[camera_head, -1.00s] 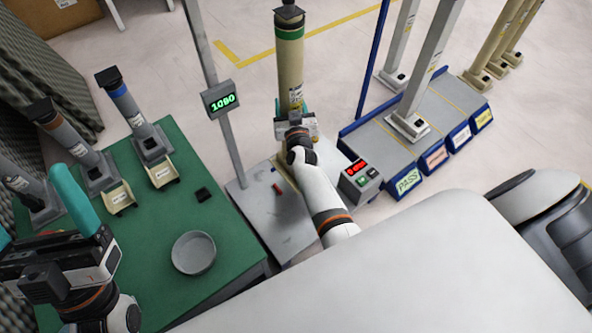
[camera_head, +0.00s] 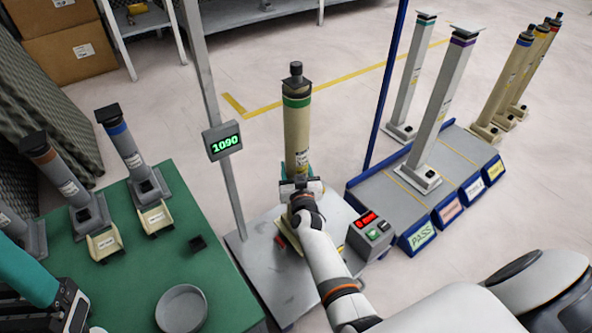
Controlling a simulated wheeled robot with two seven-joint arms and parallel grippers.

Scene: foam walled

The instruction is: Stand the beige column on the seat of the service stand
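The beige column (camera_head: 296,132), with a green band and a dark top cap, stands about upright over the back of the service stand. My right gripper (camera_head: 302,177) is around its lower part and appears shut on it; the arm hides the column's foot. The service stand (camera_head: 262,268) is a grey metal plate with a post. A beige piece with a red mark (camera_head: 284,241), perhaps its seat, is mostly hidden by my arm. I cannot tell whether the column touches it.
A red-lit box (camera_head: 370,235) sits at the stand's right edge. A blue-edged rack (camera_head: 405,195) holds pale columns. The green table (camera_head: 180,245) holds grey columns and a round dish (camera_head: 182,309).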

